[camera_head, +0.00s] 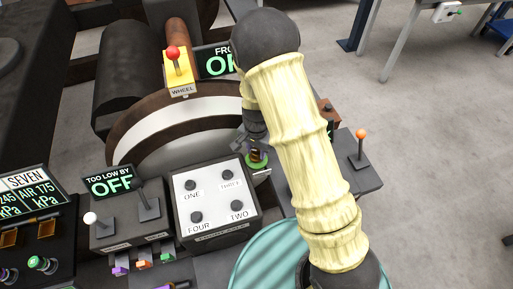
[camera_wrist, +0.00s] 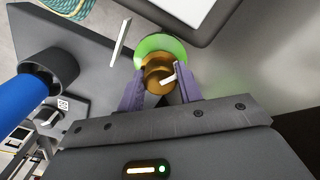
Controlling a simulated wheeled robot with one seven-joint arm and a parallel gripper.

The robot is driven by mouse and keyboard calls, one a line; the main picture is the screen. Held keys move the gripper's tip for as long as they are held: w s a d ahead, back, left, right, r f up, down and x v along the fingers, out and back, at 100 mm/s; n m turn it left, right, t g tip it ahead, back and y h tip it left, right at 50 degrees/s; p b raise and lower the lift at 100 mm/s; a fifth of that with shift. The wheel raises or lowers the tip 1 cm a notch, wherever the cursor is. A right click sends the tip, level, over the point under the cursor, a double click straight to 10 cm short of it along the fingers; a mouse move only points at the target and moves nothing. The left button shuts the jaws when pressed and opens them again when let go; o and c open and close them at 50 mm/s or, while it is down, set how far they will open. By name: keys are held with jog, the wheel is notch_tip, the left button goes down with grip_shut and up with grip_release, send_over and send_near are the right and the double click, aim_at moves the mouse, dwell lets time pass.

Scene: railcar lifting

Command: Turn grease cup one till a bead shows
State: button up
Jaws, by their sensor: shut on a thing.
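A brass grease cup (camera_wrist: 155,62) with a green disc (camera_wrist: 172,46) behind it is centred in the wrist view. A short white mark or tab stands out on its face. My gripper (camera_wrist: 160,80) has one purple-grey finger on each side of the cup and is shut on it. In the head view the cup's green base (camera_head: 257,160) shows just right of the white-topped panel, partly hidden by my gripper. I cannot read a number on this cup, and no bead can be made out.
The panel (camera_head: 213,205) has several dark knobs labelled ONE to FOUR. A yellow WHEEL lever box (camera_head: 179,73) stands behind. An orange-knobbed lever (camera_head: 361,145) is to the right, a white-knobbed lever (camera_head: 91,218) to the left. A blue cylinder (camera_wrist: 30,98) is at the wrist view's left.

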aim_at(257, 150)
jog(key=shift+r, duration=0.1)
dwell(0.3)
jog(key=o, duration=1)
jog(key=shift+r, duration=0.1)
notch_tip(257, 150, up, 17)
jog(key=p, duration=0.1)
jog(key=shift+p, duration=0.3)
jog(key=shift+w, duration=0.1)
jog(key=shift+r, duration=0.1)
jog(key=s+d+r+n+t+p, duration=0.2)
jog(key=s+d+r+n+p, duration=0.4)
jog(key=s+d+r, duration=0.4)
jog(key=s+d+p, duration=0.1)
jog(key=s+d, duration=0.1)
jog(key=d, duration=0.1)
jog(key=shift+s+d+r+n+t, duration=0.25)
jog(key=shift+d+r+n+t, duration=0.05)
jog(key=shift+d+r, duration=0.1)
